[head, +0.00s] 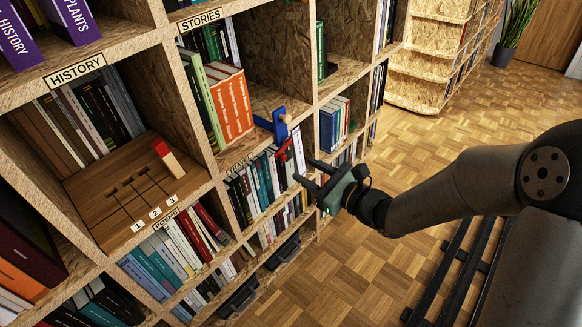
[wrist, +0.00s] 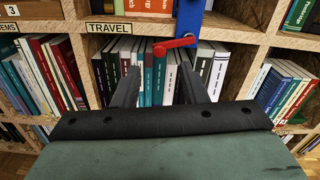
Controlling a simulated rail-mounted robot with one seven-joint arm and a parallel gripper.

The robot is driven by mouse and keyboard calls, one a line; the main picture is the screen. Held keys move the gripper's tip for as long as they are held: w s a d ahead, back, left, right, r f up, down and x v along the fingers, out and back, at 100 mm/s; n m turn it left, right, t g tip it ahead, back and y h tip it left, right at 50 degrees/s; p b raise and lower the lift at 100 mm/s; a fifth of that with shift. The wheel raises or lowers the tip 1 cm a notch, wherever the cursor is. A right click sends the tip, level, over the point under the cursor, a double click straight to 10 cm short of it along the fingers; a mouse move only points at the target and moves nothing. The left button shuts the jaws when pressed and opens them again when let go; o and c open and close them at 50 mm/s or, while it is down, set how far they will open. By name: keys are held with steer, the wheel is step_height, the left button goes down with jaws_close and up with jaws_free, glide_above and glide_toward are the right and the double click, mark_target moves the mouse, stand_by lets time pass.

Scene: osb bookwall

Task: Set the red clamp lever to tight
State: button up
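The blue clamp (head: 279,123) is fixed at the front edge of a shelf below the orange books. It also shows at the top of the wrist view (wrist: 190,18). The red clamp lever (wrist: 174,43) lies nearly level across the blue clamp's lower part in the wrist view, its rounded end to the left. In the head view the red lever (head: 284,150) looks small beneath the clamp. My gripper (head: 303,169) is open and empty, in front of and below the lever. Its two fingers (wrist: 158,72) point at the books, apart from the lever.
Books (wrist: 146,75) stand under the TRAVEL label (wrist: 108,28), behind the fingers. Shelf uprights and edges surround this opening. A wooden board (head: 120,205) with slots numbered 1, 2, 3 and a red-topped piece is at left. The parquet floor (head: 440,130) is open at right.

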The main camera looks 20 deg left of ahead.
mark_target(285, 159)
steer(key=b+x, duration=0.1)
steer(key=x, duration=0.5)
